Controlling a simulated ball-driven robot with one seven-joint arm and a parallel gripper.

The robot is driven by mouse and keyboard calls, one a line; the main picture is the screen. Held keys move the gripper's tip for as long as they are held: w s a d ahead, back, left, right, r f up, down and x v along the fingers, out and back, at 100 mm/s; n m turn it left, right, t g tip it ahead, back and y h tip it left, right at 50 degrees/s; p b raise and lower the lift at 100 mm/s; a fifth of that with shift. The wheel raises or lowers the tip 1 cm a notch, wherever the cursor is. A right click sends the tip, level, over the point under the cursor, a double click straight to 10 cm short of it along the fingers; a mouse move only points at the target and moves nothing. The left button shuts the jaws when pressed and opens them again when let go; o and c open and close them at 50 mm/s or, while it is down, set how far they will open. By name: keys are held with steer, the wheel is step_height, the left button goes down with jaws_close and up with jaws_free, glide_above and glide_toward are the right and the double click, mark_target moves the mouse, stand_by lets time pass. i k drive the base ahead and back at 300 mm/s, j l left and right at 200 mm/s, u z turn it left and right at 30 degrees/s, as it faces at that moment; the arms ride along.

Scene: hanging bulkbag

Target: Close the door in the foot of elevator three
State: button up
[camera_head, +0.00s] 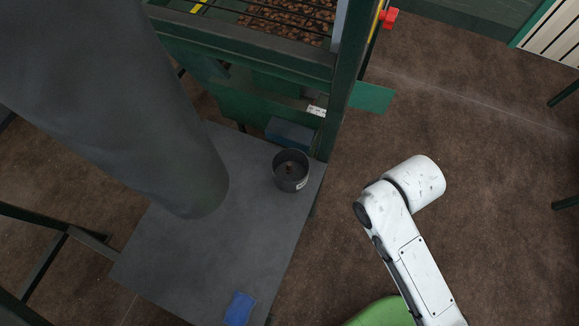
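No foot marked as elevator three can be made out. A dark green metal frame (346,75) stands at the top middle. A flat green plate (372,97) sticks out from its right side; I cannot tell whether it is the door. Green panels (250,120) lie low inside the frame, partly hidden by the large grey tube. My white arm (412,250) reaches up from the bottom right, apart from the frame, over the brown floor. My gripper is not in view.
A wide grey tube (120,90) comes down onto a grey platform (235,240). On the platform stand a dark pot (291,171) and a blue flat item (239,308). A red knob (389,18) juts from the frame. The brown floor (480,170) at right is clear.

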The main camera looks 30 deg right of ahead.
mark_target(374, 99)
steer(key=k, duration=0.45)
steer(key=z, duration=0.4)
steer(key=k+z, duration=0.15)
steer(key=z, duration=0.3)
steer(key=l+z, duration=0.1)
steer(key=z, duration=0.3)
steer(key=i+z, duration=0.4)
steer(key=i, duration=0.15)
steer(key=i+j+z, duration=0.2)
steer(key=i+z, duration=0.2)
steer(key=i, duration=0.15)
steer(key=i+j, duration=0.1)
steer(key=i, duration=0.5)
steer(key=i+j, duration=0.15)
steer(key=i, duration=0.45)
steer(key=i+j, duration=0.1)
steer(key=i, duration=2.4)
steer(key=i+u, duration=0.1)
steer(key=i, duration=0.7)
steer(key=i+l+u, duration=0.15)
steer(key=i, duration=0.65)
steer(key=i+u, duration=0.1)
steer(key=u, duration=3.85)
